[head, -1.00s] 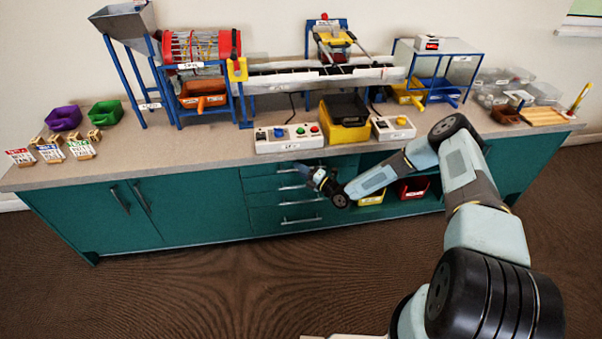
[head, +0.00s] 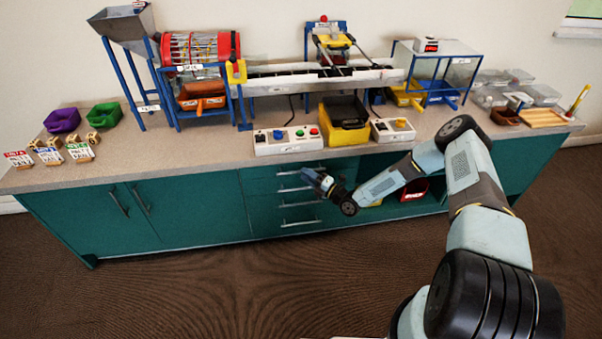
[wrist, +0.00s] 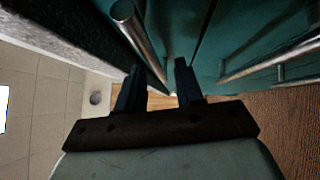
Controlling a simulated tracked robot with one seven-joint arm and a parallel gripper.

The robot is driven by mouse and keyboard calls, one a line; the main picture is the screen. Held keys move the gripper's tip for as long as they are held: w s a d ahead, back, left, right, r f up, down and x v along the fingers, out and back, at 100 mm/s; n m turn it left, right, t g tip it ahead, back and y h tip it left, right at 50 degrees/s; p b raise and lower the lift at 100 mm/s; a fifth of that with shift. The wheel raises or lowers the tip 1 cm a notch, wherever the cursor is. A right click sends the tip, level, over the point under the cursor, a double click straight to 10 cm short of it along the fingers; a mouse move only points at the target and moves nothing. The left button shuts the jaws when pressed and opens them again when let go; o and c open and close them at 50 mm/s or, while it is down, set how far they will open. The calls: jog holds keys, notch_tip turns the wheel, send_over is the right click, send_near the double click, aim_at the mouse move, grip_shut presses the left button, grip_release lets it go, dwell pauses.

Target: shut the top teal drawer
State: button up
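The top teal drawer (head: 256,172) is the uppermost in the stack under the worktop in the head view. I cannot tell there how far it stands out. A metal bar handle (wrist: 134,32), which looks like the top drawer's, is close beyond my fingers in the wrist view, beside the worktop edge. My gripper (head: 306,174) is in front of the right part of the top drawers and partly hides them. In the wrist view my gripper (wrist: 158,78) has its two dark fingers apart, with nothing held between them. Contact with the drawer cannot be told.
Lower drawer handles (head: 300,222) stick out below. A control box (head: 288,140) and a yellow bin (head: 344,122) stand on the worktop (head: 200,150) above. A red bin (head: 414,189) sits in the open shelf at right. The floor in front (head: 200,290) is clear.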

jog(key=v, duration=1)
jog(key=shift+f, duration=0.1)
